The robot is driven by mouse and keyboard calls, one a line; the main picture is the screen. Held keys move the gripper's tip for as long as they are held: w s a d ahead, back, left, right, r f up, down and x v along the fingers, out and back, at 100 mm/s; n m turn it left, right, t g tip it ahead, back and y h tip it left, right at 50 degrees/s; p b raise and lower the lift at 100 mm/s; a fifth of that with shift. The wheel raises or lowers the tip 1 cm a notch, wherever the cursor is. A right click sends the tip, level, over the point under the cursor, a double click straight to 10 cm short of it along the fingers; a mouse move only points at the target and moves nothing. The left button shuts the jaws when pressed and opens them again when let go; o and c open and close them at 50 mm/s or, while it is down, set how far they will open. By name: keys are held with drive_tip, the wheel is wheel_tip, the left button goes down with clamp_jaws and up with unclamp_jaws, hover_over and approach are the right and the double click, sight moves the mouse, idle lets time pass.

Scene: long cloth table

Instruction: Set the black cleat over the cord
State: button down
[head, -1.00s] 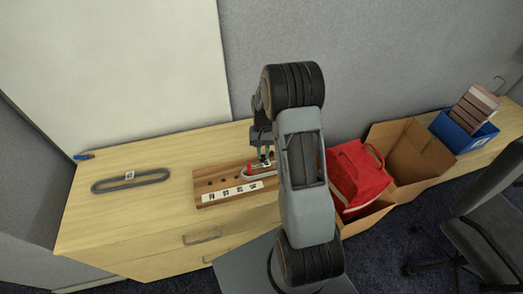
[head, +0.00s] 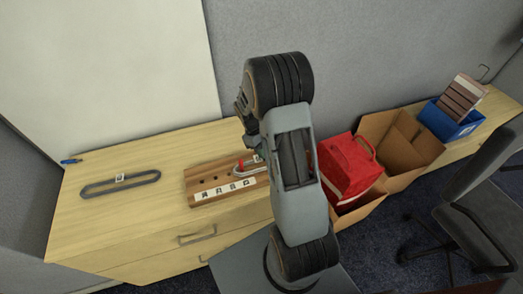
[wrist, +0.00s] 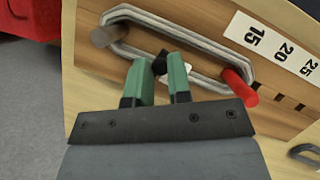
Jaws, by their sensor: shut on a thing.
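In the wrist view, my gripper (wrist: 158,68) is shut on a small black piece, the black cleat (wrist: 160,62), mostly hidden between the green fingertips. The grey cord (wrist: 185,33) forms a long loop around a brownish peg (wrist: 106,36) at left and a red peg (wrist: 238,86) at right. The cleat appears between the two strands, near the lower one; I cannot tell whether it touches. A pale tag (wrist: 178,76) shows beside the fingers. In the head view, my arm hides the gripper and cleat; part of the cord and the red peg (head: 239,166) show.
The wooden board (head: 198,177) has holes and number labels (head: 225,189). A second dark loop (head: 100,189) with a white tag lies left on the table. A red bag (head: 347,165), cardboard box (head: 405,150) and blue bin (head: 447,121) stand at right. Table between loop and board is clear.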

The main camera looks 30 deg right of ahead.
drive_tip(key=shift+d+n, duration=0.2)
drive_tip(key=shift+n, duration=0.2)
idle(0.3)
drive_tip(key=c, duration=1.1)
unclamp_jaws()
drive_tip(key=shift+s, duration=0.1)
drive_tip(key=v, duration=1.3)
drive_tip(key=shift+a+r+b, duration=0.2)
drive_tip(key=shift+r+b, duration=0.15)
drive_tip(key=shift+r, duration=0.1)
drive_tip(key=shift+s, duration=0.1)
